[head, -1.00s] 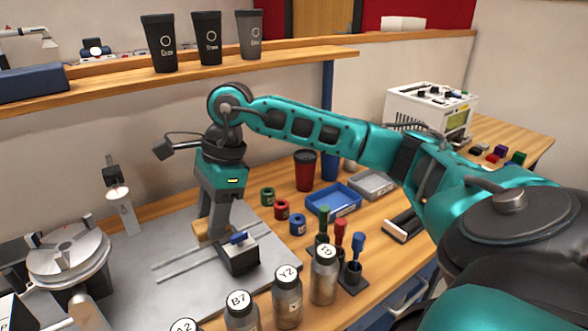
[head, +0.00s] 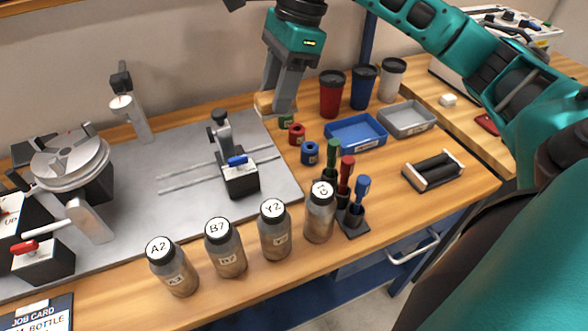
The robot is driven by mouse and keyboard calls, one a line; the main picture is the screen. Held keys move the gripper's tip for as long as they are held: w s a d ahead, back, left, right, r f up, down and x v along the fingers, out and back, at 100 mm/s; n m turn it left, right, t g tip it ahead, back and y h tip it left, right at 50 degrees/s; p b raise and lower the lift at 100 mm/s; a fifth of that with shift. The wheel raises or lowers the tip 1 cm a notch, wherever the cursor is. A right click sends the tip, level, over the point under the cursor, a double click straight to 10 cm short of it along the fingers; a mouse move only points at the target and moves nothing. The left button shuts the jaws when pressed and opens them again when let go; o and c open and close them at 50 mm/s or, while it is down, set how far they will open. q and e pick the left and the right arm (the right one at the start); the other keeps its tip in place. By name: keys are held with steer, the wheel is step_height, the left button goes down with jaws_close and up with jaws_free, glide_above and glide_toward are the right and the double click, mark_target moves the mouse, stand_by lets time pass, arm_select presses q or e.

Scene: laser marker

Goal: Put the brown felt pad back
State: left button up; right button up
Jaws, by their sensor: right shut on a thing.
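My right gripper (head: 279,106) points down near the back right corner of the grey metal plate (head: 180,160). It is shut on a tan-brown block (head: 264,104), which I take to be the brown felt pad. The pad sticks out to the left of the fingers, and its right part is hidden by them. I cannot tell whether the pad touches the surface below. My left gripper is not in view.
A clamp with a blue lever (head: 238,172) stands on the plate. Labelled bottles (head: 275,230) line the front.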

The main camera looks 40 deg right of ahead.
steer(key=shift+d, duration=0.15)
step_height(320, 180, down, 15)
steer(key=shift+s+r+b, duration=0.1)
steer(key=shift+r+b, duration=0.05)
steer(key=shift+b, duration=0.35)
steer(key=shift+f, duration=2.6)
steer(key=shift+f+b, duration=0.15)
steer(key=shift+b, duration=0.2)
steer(key=o, duration=0.9)
steer(key=shift+o, duration=0.2)
